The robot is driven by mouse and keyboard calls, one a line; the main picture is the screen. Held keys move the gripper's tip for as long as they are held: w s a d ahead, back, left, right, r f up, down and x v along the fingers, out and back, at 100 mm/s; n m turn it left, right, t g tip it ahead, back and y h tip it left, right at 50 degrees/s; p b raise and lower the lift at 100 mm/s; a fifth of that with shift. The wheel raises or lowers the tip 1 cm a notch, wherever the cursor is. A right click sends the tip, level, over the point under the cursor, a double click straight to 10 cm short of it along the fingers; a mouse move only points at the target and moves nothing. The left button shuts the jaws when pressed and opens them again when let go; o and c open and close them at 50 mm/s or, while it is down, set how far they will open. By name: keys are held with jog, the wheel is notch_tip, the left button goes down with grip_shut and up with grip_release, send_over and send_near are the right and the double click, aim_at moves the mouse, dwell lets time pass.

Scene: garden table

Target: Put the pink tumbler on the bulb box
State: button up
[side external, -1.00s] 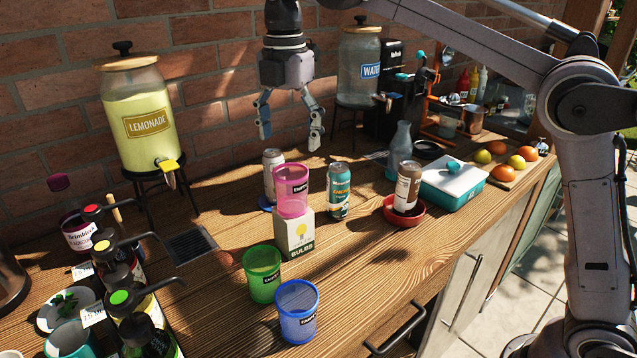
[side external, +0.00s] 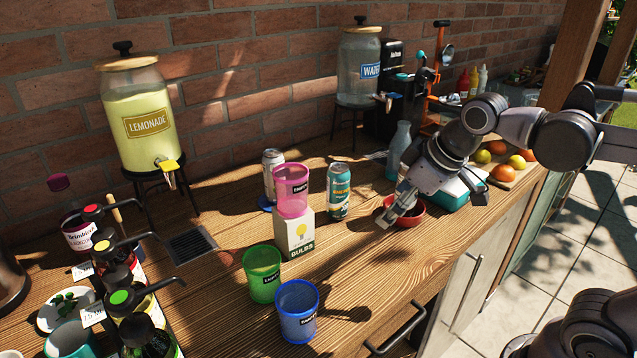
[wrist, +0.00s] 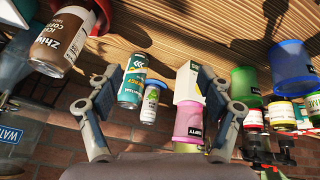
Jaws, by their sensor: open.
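The pink tumbler (side external: 291,192) stands upright on top of the white bulb box (side external: 294,236), which sits on the wooden counter. In the wrist view the pink tumbler (wrist: 188,122) and the bulb box (wrist: 187,84) show beyond my fingers. My gripper (side external: 393,220) is at the right, over the counter's front part by the red bowl, well apart from the tumbler. In the wrist view my gripper (wrist: 148,95) has its fingers spread wide with nothing held between them.
A green tumbler (side external: 262,273) and a blue tumbler (side external: 297,312) stand in front of the box. A teal can (side external: 339,190) and a silver can (side external: 271,172) stand behind it. The red bowl (side external: 412,217) and a teal-and-white box (side external: 447,193) are beside my arm.

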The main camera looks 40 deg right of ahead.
jog(key=s+f+m, duration=0.1)
jog(key=f, duration=0.1)
jog(key=s+d+f+m+t, duration=0.1)
jog(key=s+f+m, duration=0.2)
jog(key=shift+d+f, duration=0.3)
jog(key=shift+d, duration=0.05)
